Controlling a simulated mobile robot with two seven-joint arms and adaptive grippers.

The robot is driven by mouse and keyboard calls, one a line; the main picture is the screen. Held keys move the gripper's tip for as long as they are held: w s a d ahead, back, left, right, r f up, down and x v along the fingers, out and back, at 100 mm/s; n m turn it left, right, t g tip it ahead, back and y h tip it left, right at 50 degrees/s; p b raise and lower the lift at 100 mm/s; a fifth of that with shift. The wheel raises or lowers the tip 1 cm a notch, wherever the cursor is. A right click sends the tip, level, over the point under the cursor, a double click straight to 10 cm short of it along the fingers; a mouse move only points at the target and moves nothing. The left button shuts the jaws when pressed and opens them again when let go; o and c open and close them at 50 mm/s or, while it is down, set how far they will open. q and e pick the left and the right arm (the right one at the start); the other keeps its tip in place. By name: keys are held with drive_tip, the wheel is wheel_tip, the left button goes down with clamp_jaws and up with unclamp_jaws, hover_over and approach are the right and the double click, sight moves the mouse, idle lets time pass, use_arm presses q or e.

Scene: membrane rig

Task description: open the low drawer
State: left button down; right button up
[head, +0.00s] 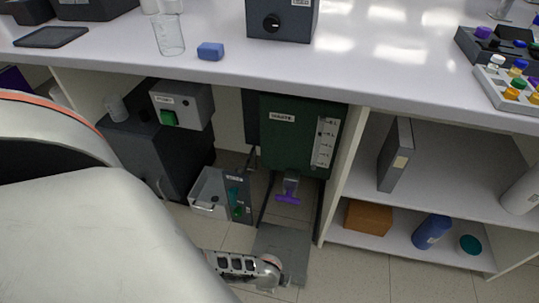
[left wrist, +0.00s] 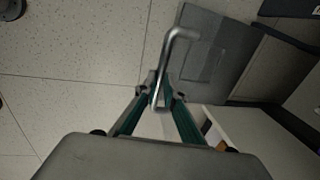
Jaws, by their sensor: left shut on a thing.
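In the left wrist view, my left gripper (left wrist: 160,98) is shut around a bent metal bar handle (left wrist: 172,55). The fingers meet about its lower part, and the bar's bend sticks out past them. In the head view, my left gripper (head: 268,268) is low near the floor, beside a flat grey panel (head: 287,245); its fingertips and the handle are hard to make out there. A grey panel (left wrist: 205,45) also shows behind the handle in the left wrist view. A pale open compartment (left wrist: 250,125) lies right of the fingers, partly hidden. My right gripper is not in view.
A green tank (head: 290,150) with a purple tap (head: 288,198) hangs above the panel. An open pale bin (head: 207,190) stands left of it. Shelves with a blue bottle (head: 431,231) and an orange box (head: 368,217) are at right.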

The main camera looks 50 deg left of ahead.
use_arm(q)
drive_tip(key=shift+s+f, duration=0.1)
drive_tip(key=shift+s, duration=0.2)
drive_tip(key=c, duration=2.1)
unclamp_jaws()
drive_tip(key=shift+c, duration=0.2)
drive_tip(key=shift+d, duration=0.1)
wheel_tip(320, 180, up, 12)
drive_tip(key=s+d, duration=0.1)
drive_tip(key=shift+s, duration=0.4)
